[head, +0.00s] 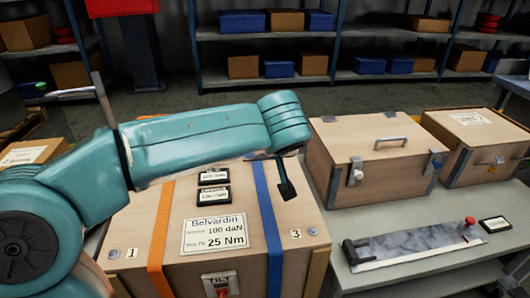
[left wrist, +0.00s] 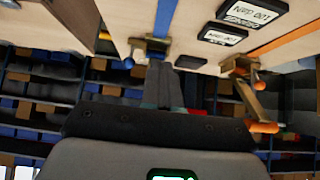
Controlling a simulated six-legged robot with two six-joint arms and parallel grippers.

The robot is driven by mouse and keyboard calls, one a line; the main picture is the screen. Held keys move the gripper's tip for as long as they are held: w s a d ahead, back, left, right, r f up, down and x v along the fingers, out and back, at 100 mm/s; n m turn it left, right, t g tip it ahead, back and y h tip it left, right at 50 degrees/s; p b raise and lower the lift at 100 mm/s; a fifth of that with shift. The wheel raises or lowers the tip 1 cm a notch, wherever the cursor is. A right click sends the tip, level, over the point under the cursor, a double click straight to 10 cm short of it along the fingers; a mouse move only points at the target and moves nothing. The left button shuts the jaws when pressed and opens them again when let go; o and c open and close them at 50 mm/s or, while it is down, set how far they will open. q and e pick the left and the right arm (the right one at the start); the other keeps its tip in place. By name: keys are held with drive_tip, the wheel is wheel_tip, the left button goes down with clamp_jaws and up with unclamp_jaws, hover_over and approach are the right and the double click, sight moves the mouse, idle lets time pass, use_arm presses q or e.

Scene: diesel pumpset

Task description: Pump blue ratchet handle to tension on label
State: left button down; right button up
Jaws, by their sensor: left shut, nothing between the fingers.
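A wooden crate (head: 140,225) carries a blue strap (head: 268,225) and an orange strap (head: 160,235). Its label (head: 214,233) reads "Belvardin", "100 daN" and "25 Nm". In the left wrist view, the blue ratchet (left wrist: 152,45) with a blue-knobbed handle (left wrist: 129,63) is on the crate edge. My left gripper (left wrist: 166,75) is shut and empty, its fingertips close to that ratchet; contact is unclear. In the head view my left arm hides the ratchets. My right gripper is out of view.
Two dark readouts (head: 214,195) sit on the crate; their values are hard to read. An orange ratchet (left wrist: 245,75) has an orange handle (left wrist: 264,127). Another crate (head: 375,155) and a red-knobbed tool (head: 470,222) lie right. Shelves (head: 270,35) stand behind.

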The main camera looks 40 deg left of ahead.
use_arm(q)
drive_tip(key=s+d+f+p+v, duration=0.1)
drive_tip(key=p+v, duration=0.1)
drive_tip(key=v, duration=0.7)
drive_tip(key=shift+d, duration=0.25)
drive_tip(key=shift+s+d+f, duration=0.1)
idle(0.9)
